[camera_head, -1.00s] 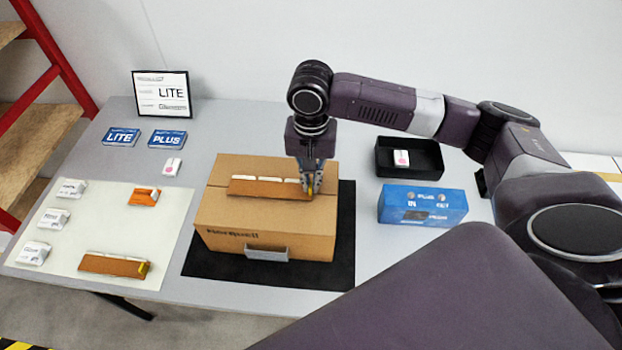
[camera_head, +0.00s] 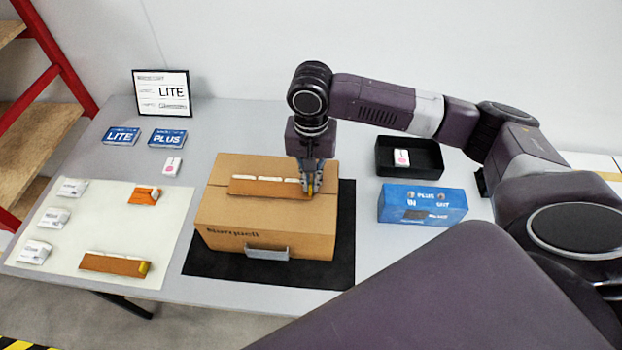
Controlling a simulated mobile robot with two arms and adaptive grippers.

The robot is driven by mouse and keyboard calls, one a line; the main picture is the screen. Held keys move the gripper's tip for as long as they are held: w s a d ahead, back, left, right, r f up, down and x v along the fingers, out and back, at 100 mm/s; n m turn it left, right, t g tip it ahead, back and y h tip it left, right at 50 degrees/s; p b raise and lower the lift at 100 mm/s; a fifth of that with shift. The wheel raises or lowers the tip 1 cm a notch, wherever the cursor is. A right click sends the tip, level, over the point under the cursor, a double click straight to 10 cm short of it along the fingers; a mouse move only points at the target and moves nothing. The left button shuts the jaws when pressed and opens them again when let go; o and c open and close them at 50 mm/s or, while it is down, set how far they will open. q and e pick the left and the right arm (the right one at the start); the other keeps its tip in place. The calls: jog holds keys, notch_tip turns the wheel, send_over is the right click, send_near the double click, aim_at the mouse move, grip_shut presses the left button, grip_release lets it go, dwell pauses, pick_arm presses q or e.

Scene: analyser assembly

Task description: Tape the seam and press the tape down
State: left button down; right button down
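A closed cardboard box (camera_head: 263,223) stands on a black mat (camera_head: 344,225). A brown tape strip (camera_head: 262,187) with pale patches along its far edge lies across the box top at the seam. My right gripper (camera_head: 309,192) points straight down at the strip's right end, with its fingertips at the strip and a small yellow piece between or beside them. Whether the fingers are closed on it is too small to tell. A second brown strip (camera_head: 108,263) with a yellow end lies on the pale sheet (camera_head: 135,225). My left gripper is not in view.
A black tray (camera_head: 428,168) holding a white item and a blue box (camera_head: 422,204) stand to the right. Blue LITE (camera_head: 121,136) and PLUS (camera_head: 167,139) cards and a framed sign (camera_head: 161,93) are at the back left. Several white packets and an orange piece (camera_head: 144,195) lie on the sheet.

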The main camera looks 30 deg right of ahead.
jog(key=shift+f, duration=0.1)
jog(key=c, duration=2.1)
grip_release()
notch_tip(320, 180, up, 7)
jog(key=p, duration=0.9)
